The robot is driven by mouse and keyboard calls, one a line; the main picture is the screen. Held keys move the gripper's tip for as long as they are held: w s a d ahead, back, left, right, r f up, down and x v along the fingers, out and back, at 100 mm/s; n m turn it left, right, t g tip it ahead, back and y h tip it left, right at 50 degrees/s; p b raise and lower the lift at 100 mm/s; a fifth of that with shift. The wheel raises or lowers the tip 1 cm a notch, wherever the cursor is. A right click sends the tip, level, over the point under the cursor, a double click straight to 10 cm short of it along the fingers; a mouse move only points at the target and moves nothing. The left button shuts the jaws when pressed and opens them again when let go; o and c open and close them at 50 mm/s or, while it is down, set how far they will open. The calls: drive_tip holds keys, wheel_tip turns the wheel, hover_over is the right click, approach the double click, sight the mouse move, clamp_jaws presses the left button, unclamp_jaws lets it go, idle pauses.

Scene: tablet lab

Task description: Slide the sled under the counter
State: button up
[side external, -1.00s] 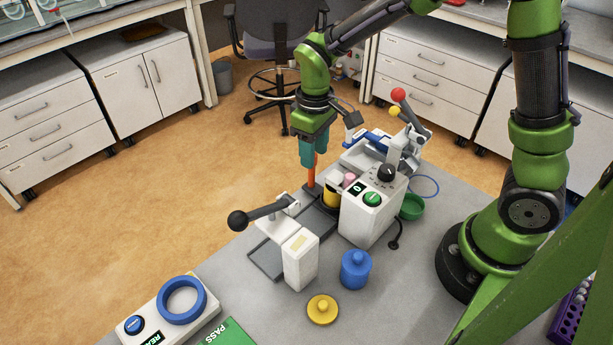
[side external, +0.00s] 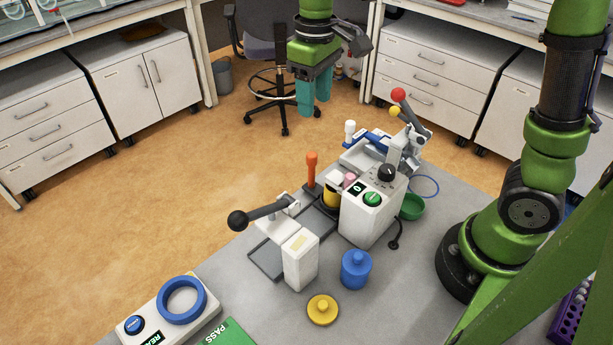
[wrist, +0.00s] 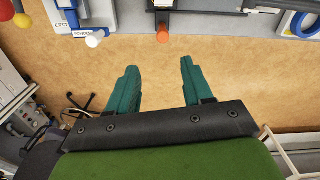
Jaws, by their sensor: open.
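The sled is a dark plate (side external: 311,189) with an upright orange handle (side external: 311,165), on a dark rail track (side external: 265,258). A yellow container (side external: 330,197) stands by the handle, partly hidden by the white counter box (side external: 362,218), which has a black dial and a green button. Whether the container is fully under the counter, I cannot tell. My gripper (side external: 313,112) is open and empty, well above the orange handle. In the wrist view the handle (wrist: 162,34) shows beyond and between my open fingertips (wrist: 158,65), apart from them.
A white clamp post with a black-knobbed lever (side external: 238,221) stands at the track's near end. A blue jar (side external: 355,270) and a yellow lid (side external: 322,309) are on the table. Behind the counter are a blue slide and a red-knobbed lever (side external: 398,95). The air around my gripper is clear.

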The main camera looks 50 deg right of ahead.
wheel_tip(320, 180, up, 4)
drive_tip(key=shift+r, duration=0.1)
idle(0.4)
drive_tip(key=s+d+f+m+t+y, duration=0.1)
drive_tip(key=s+m+t, duration=0.5)
drive_tip(key=s, duration=0.7)
drive_tip(key=shift+s+d+f+t+y, duration=0.35)
drive_tip(key=shift+d+t+y, duration=0.2)
drive_tip(key=shift+d, duration=0.55)
